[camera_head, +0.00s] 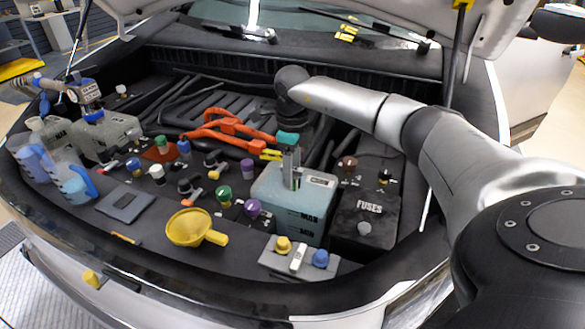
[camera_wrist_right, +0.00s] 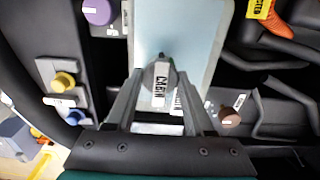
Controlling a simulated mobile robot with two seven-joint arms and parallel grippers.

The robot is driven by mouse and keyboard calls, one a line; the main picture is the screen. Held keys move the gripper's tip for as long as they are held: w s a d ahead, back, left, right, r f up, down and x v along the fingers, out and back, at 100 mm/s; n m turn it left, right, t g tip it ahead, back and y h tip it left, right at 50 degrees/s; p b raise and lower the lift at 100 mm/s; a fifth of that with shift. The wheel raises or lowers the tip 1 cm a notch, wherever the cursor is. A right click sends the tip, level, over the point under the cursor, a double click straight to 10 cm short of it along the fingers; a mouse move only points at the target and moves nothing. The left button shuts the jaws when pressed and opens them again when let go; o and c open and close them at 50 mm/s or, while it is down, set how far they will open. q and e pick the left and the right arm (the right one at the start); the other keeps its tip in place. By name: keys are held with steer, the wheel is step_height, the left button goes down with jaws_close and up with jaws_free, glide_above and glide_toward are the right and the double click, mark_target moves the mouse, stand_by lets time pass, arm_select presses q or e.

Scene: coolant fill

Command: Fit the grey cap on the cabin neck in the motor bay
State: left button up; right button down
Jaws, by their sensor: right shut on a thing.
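My right gripper (camera_head: 292,184) points down at the top of the pale blue tank (camera_head: 313,207), which carries level markings. In the right wrist view, the gripper (camera_wrist_right: 160,88) is shut on the grey cap (camera_wrist_right: 160,74), and a white CABIN label shows between the fingers. A second white label on the tank is partly hidden behind a finger. The cap is over the tank top (camera_wrist_right: 190,40). The cabin neck is hidden beneath cap and fingers, so I cannot tell whether the cap touches or sits on it.
A holder (camera_head: 272,262) with a yellow cap (camera_head: 283,245) and a blue cap (camera_head: 320,258) stands in front. A yellow funnel (camera_head: 188,227) lies left. The black FUSES box (camera_head: 366,220) is right of the tank. Orange hoses (camera_head: 222,128) run behind. Several coloured caps stand left.

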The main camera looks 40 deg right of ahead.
steer(key=shift+c, duration=1)
jaws_free()
step_height(320, 180, up, 15)
steer(key=p, duration=0.2)
steer(key=shift+r, duration=0.1)
